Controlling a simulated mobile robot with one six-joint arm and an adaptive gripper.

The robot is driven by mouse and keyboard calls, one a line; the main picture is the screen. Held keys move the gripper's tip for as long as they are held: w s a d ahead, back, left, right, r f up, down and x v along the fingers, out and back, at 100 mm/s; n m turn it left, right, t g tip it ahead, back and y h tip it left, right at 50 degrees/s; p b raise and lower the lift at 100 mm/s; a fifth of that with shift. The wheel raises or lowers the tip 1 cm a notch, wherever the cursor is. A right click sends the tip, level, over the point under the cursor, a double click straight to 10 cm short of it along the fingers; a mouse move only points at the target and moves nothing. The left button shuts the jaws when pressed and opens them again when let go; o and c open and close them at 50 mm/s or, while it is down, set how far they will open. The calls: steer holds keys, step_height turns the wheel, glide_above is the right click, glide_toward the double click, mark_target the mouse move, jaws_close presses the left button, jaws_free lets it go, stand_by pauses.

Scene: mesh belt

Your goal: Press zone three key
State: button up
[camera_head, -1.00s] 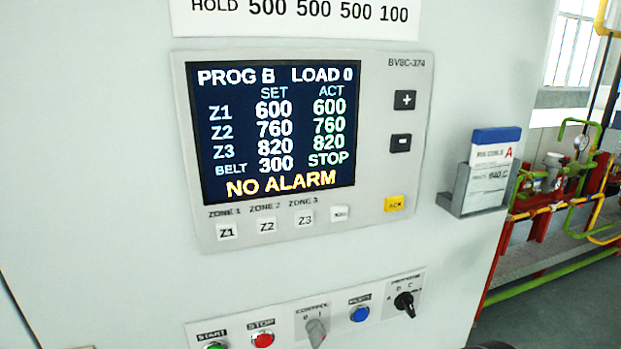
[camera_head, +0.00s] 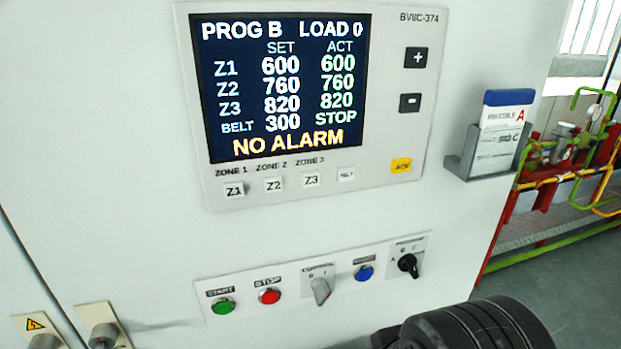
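The zone three key, a small white key marked Z3 (camera_head: 311,181), sits below the screen under the label ZONE 3. The Z1 key (camera_head: 235,190) and Z2 key (camera_head: 273,185) are to its left, and a white belt key (camera_head: 346,174) is to its right. The screen (camera_head: 280,85) reads PROG B, LOAD 0, Z3 set 820 and actual 820, belt 300 STOP, NO ALARM. A dark rounded part of my arm (camera_head: 475,325) shows at the bottom right, apart from the keys. My gripper's fingers are not in view.
Below the keys is a strip with a green start button (camera_head: 223,306), a red stop button (camera_head: 269,296), a grey control switch (camera_head: 321,291), a blue button (camera_head: 364,272) and a black selector (camera_head: 408,263). A card holder (camera_head: 488,155) juts out at right. The panel face before the keys is clear.

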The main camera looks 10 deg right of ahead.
jaws_close()
stand_by(0.9)
stand_by(1.3)
